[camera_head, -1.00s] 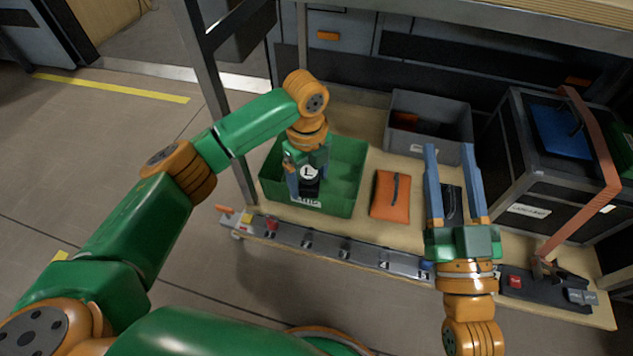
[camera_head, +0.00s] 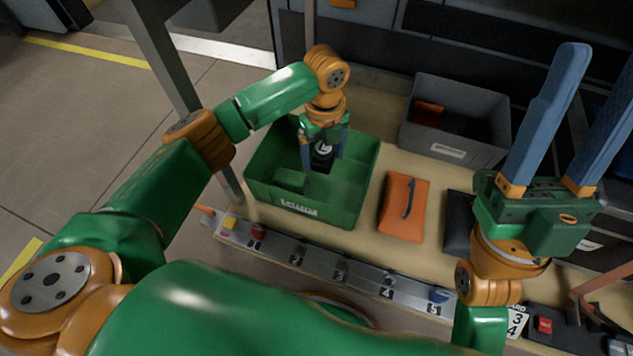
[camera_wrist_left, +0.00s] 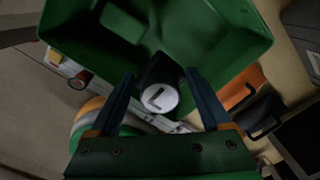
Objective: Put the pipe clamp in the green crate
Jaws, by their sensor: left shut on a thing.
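The green crate (camera_head: 262,194) stands on the bench, left of the middle in the head view; its wall also shows in the left wrist view (camera_wrist_left: 215,62). My left gripper (camera_head: 322,160) points down over the crate. It is shut on the pipe clamp (camera_head: 321,162), a dark thing with a white round face marked L, which shows between the fingers in the left wrist view (camera_wrist_left: 158,80). Its full shape is partly hidden by the fingers. My right gripper (camera_head: 597,95) is open and empty, raised at the right.
A green block (camera_head: 290,180) lies in the crate. Right of the crate are an orange pouch (camera_head: 403,208), a black item (camera_head: 458,222) and a grey bin (camera_head: 455,118) with orange contents. A numbered metal strip (camera_head: 340,272) runs along the bench's front edge.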

